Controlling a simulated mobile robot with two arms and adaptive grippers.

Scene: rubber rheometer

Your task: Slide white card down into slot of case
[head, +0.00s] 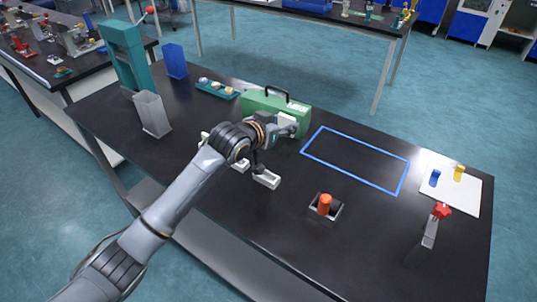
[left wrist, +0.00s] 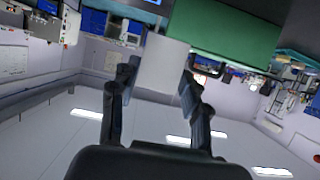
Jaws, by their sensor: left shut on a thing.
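The green case (head: 262,107) with a dark handle stands upright on the black table, and its green face also shows in the left wrist view (left wrist: 225,38). My left gripper (left wrist: 157,85) is shut on the white card (left wrist: 160,62), which reaches from between the fingers to beside the case's edge. In the head view my left gripper (head: 285,127) is in front of the case's right part. White lettering or a white edge shows at the case's top right. The slot is not visible, and I cannot tell whether the card touches the case. My right gripper is out of view.
A blue rectangle outline (head: 403,178) marks clear table to the right. Near it are a red-orange cylinder in a dark holder (head: 325,205), a white mat (head: 462,201) with small bottles and a red-topped tool (head: 430,233). A grey bin (head: 152,115) and teal stand (head: 125,55) are left.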

